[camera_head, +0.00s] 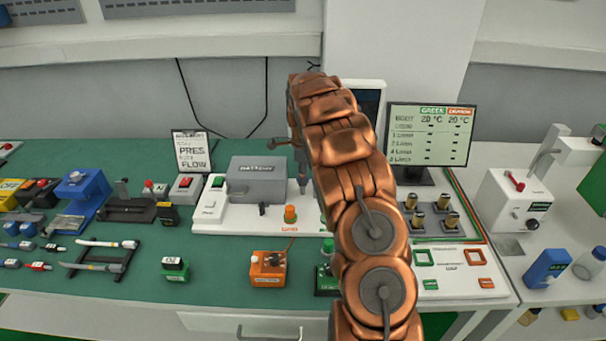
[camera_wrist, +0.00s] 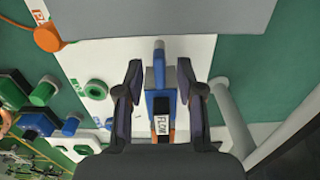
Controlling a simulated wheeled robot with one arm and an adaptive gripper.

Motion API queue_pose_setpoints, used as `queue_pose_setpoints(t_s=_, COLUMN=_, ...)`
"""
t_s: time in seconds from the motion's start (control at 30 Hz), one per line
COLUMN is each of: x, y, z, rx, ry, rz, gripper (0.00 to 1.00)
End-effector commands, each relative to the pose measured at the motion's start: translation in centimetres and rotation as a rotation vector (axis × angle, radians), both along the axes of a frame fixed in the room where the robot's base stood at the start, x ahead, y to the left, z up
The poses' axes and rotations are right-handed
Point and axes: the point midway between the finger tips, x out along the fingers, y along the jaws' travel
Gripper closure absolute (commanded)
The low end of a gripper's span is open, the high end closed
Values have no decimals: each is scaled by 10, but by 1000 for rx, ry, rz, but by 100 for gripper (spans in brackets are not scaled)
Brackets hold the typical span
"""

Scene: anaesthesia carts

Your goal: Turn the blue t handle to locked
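In the wrist view, a blue part with a grey rounded end (camera_wrist: 159,80), which looks like the blue t handle, lies between the two dark fingers of my gripper (camera_wrist: 160,72). The fingers are apart, with a visible gap on each side of the blue part, so my gripper is open around it. A small white label with dark letters (camera_wrist: 160,126) sits at its near end. In the head view, my copper arm covers this spot and I cannot make out the handle there. Its locked or unlocked marking is not readable.
A white base plate (camera_wrist: 196,50) lies under the handle. A green ring (camera_wrist: 96,89) and an orange knob (camera_wrist: 47,38) are to the left in the wrist view. A grey box (camera_head: 258,179) and a monitor (camera_head: 430,133) stand near my arm.

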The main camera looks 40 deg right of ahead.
Motion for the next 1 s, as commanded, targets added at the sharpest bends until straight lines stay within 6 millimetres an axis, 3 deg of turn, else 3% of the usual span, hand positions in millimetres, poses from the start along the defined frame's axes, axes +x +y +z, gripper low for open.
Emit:
queue_pose_setpoints(t_s=0.1, x=0, y=0, z=0, rx=0, ry=0, rz=0, gripper=64)
queue_pose_setpoints(t_s=0.47, x=0, y=0, z=0, rx=1, ry=1, rz=0, gripper=100)
queue_pose_setpoints(t_s=1.0, x=0, y=1, z=-3, rx=1, ry=1, rz=51, gripper=100)
